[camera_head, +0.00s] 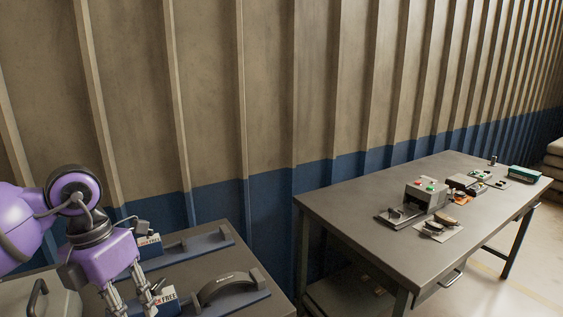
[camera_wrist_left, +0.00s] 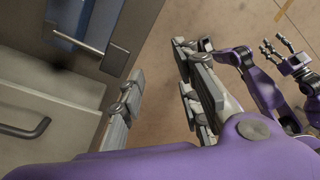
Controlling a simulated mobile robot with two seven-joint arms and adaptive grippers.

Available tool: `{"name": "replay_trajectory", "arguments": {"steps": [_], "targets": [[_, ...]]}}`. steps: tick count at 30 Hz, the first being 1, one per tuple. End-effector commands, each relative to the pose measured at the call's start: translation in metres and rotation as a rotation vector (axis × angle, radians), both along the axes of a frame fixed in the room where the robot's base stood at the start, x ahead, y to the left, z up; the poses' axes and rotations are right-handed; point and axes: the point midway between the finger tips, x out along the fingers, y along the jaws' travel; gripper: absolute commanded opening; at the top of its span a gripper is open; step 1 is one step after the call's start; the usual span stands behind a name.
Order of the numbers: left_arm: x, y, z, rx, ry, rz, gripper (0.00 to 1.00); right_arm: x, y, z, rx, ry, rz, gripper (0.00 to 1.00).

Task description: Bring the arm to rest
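My left gripper (camera_head: 128,306) hangs at the lower left of the head view, over the near table beside the blue fixtures. In the left wrist view its two fingers (camera_wrist_left: 158,95) stand apart with nothing between them. My right gripper (camera_wrist_left: 283,52) shows at the upper right of the left wrist view, its fingers apart and no object visible in it. It is outside the head view. A dark curved brake shoe (camera_head: 226,286) lies on the front blue fixture (camera_head: 250,296), apart from my left gripper.
A second blue fixture (camera_head: 205,243) lies behind, with no shoe visible on it. A grey case with a dark handle (camera_head: 36,297) is at the lower left. A long workbench (camera_head: 350,205) at right carries a button box (camera_head: 426,195) and small parts. A ribbed wall stands behind.

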Motion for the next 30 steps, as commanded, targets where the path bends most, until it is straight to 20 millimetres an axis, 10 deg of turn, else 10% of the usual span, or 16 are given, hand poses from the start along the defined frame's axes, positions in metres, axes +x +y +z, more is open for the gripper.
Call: {"name": "replay_trajectory", "arguments": {"steps": [7, 12, 15, 19, 23, 30], "targets": [[-0.049, -0.125, -0.049, -0.538, 0.153, -0.001, 0.31, 0.021, 0.003, 0.025, 0.007, -0.046, 0.002, 0.52], [-0.076, -0.213, -0.037, -1.081, 0.256, 0.233, 0.31, 0.032, 0.006, 0.043, 0.014, -0.069, 0.003, 0.52], [-0.071, -0.231, -0.024, -1.364, 0.289, 0.489, 0.31, 0.027, 0.006, 0.048, 0.017, -0.059, 0.001, 0.52], [-0.053, -0.214, -0.03, -1.637, 0.301, 0.936, 0.31, 0.018, 0.005, 0.053, 0.018, -0.044, -0.001, 0.52], [-0.049, -0.166, -0.076, -1.768, 0.293, 1.48, 0.31, 0.022, 0.008, 0.064, 0.023, -0.055, 0.003, 0.52], [-0.137, -0.088, -0.211, -1.607, 0.307, 2.438, 0.31, 0.041, 0.012, 0.087, 0.032, -0.098, 0.009, 0.52]]}}
